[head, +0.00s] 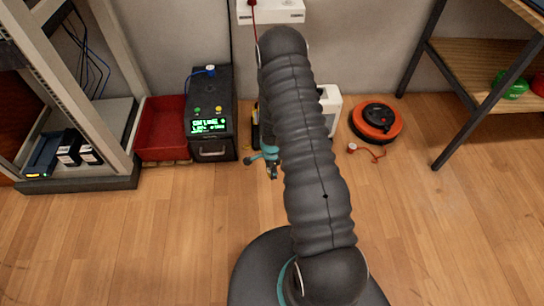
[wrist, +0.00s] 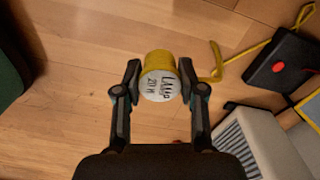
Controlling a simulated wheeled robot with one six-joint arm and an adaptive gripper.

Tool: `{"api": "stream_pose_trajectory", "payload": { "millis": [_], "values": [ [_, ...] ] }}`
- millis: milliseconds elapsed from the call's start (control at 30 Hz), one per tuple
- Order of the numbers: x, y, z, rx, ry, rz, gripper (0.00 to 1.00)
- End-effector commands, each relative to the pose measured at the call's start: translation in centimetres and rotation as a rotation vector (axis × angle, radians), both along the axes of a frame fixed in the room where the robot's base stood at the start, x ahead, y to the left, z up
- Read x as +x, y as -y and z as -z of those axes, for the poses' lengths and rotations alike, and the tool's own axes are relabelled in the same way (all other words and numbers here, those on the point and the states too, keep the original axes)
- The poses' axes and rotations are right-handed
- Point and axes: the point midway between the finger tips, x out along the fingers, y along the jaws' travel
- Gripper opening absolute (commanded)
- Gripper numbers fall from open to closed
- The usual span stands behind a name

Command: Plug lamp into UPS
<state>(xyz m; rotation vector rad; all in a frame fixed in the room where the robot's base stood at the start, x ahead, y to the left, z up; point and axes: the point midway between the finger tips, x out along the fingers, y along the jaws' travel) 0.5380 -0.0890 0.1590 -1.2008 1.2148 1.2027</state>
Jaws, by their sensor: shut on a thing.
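In the wrist view my gripper (wrist: 160,82) is shut on a round plug (wrist: 160,84) with a yellow side and a white face lettered "LAMP" and a smaller, blurred line. A yellow cord (wrist: 243,52) lies beyond it, by a black block with a red button (wrist: 283,68). In the head view my gripper (head: 272,171) is low over the floor, right of and in front of the UPS; the plug is not clear there. The UPS (head: 211,130) is a black box with a lit green display. A blue plug (head: 210,70) sits on its top towards the back.
A red crate (head: 162,130) and a rack (head: 108,120) stand left of the UPS. A white device (head: 331,103) is partly hidden by my arm. An orange cable reel (head: 377,121) and its plug (head: 352,147) lie right, near a shelf (head: 468,62). The front floor is clear.

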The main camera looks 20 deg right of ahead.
Motion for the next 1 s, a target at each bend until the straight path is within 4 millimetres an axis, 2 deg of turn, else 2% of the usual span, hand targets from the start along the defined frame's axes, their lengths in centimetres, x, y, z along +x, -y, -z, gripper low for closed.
{"api": "stream_pose_trajectory", "payload": {
  "millis": [233, 500, 600, 800, 1000],
  "values": [
    [1.4, -2.7, -7.1, -0.002, 0.008, -0.47, 0.09],
    [1.2, -6.2, -15.1, -0.004, 0.007, -1.06, 0.09],
    [0.8, -7.3, -17.5, -0.002, 0.005, -1.249, 0.09],
    [0.0, -8.7, -20.6, -0.001, 0.003, -1.504, 0.09],
    [-0.3, -9.1, -21.4, 0.0, 0.001, -1.583, 0.09]
  ]
}}
